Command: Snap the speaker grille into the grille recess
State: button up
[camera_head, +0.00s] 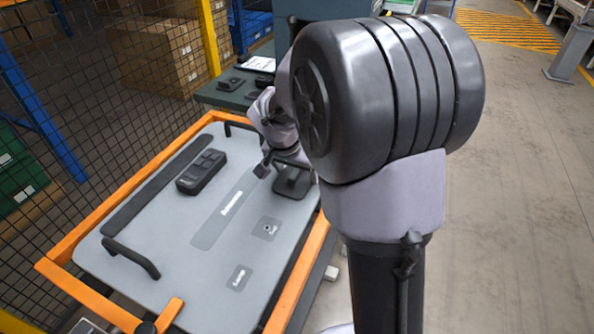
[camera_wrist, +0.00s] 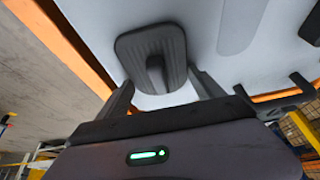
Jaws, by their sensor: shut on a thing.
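The speaker grille (camera_wrist: 151,45) is a dark, ribbed, rounded plate with a raised grip in its middle. In the wrist view it sits between the two spread fingers of my gripper (camera_wrist: 163,92), which is shut on it. In the head view the grille (camera_head: 292,182) is at the right edge of the pale door panel (camera_head: 175,245), partly behind my gripper (camera_head: 275,163). I cannot tell whether it touches the panel. The grille recess is not clearly seen; a pale area shows beyond the grille in the wrist view.
The panel lies in an orange frame (camera_head: 90,226). It carries a dark switch block (camera_head: 201,172), a long dark strip (camera_head: 160,184) and a black handle (camera_head: 131,257). Flat grey marked areas (camera_head: 232,208) lie free. A dark table (camera_head: 230,97) with parts stands behind.

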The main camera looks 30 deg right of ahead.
jog(key=shift+s+a+f, duration=0.1)
jog(key=shift+s+f, duration=0.15)
jog(key=shift+f, duration=0.2)
jog(key=shift+s+a+f, duration=0.1)
jog(key=shift+s+f, duration=0.15)
jog(key=shift+f, duration=0.2)
jog(key=o, duration=1.3)
jog(key=shift+o, duration=1.3)
jog(key=shift+w, duration=0.1)
jog(key=shift+r, duration=0.3)
jog(key=w+p+v, duration=0.1)
jog(key=p+v, duration=0.6)
jog(key=v, duration=1.1)
jog(key=shift+r, duration=0.3)
jog(key=shift+d, duration=0.1)
